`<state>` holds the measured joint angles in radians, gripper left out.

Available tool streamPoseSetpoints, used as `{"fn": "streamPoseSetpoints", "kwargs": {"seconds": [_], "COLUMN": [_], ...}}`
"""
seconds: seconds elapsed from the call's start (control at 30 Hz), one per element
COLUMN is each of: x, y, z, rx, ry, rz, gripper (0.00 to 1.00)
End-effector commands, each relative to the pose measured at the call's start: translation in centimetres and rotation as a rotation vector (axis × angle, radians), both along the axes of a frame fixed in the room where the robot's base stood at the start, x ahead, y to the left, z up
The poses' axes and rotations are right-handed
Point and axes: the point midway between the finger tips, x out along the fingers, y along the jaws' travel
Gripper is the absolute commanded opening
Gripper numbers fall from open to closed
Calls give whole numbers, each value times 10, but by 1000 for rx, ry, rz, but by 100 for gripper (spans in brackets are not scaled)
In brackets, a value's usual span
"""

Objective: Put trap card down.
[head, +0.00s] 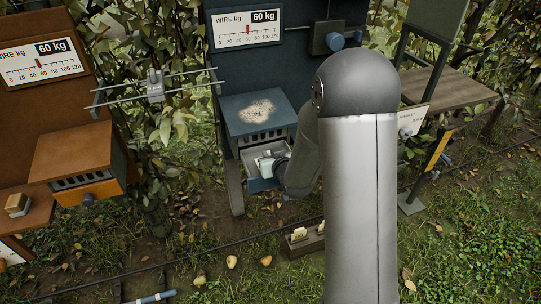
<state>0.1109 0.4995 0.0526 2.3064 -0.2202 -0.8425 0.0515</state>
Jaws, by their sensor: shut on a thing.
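The fingers are small and partly hidden by my wrist.
The blue box (240,103) has a pale powdery patch on top. An orange-brown box (72,152) stands left, a wooden shelf (450,88) right. Wires (190,73) cross between the boards.

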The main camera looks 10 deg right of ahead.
Motion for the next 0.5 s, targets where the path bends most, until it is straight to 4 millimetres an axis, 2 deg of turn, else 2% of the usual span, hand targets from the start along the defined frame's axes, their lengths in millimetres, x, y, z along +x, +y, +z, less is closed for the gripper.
{"fn": "streamPoseSetpoints", "kwargs": {"seconds": [0.5], "x": [-2], "y": [0], "z": [-16], "rx": [0], "ry": [8], "rz": [0], "gripper": [0]}}
